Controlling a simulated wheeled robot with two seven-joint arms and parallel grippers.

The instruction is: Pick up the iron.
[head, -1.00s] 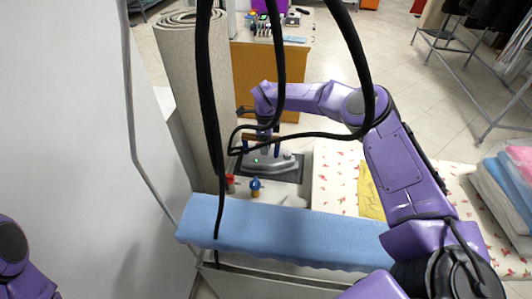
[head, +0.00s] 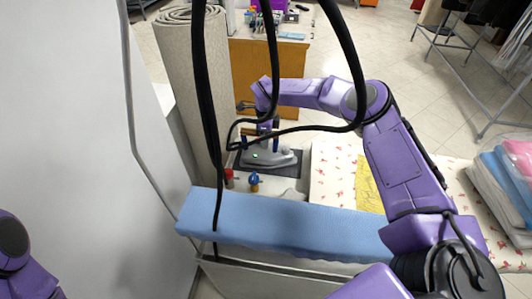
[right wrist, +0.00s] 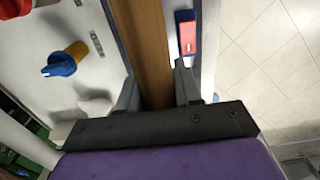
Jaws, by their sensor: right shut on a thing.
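The iron (head: 284,158) is grey with a small green light, over a dark rest plate (head: 288,171) at the far end of the ironing station. I cannot tell whether its sole touches the plate. My right gripper (head: 261,143) comes down from above onto the iron. In the right wrist view, the fingers of this gripper (right wrist: 156,92) are closed on both sides of the iron's brown handle (right wrist: 150,45). My left gripper is out of view; only part of my left arm shows at the lower left.
A blue padded board (head: 290,222) lies in front. A rolled carpet (head: 185,90) stands at left. Floral cloth (head: 335,178) lies at right. Black cables hang across the view.

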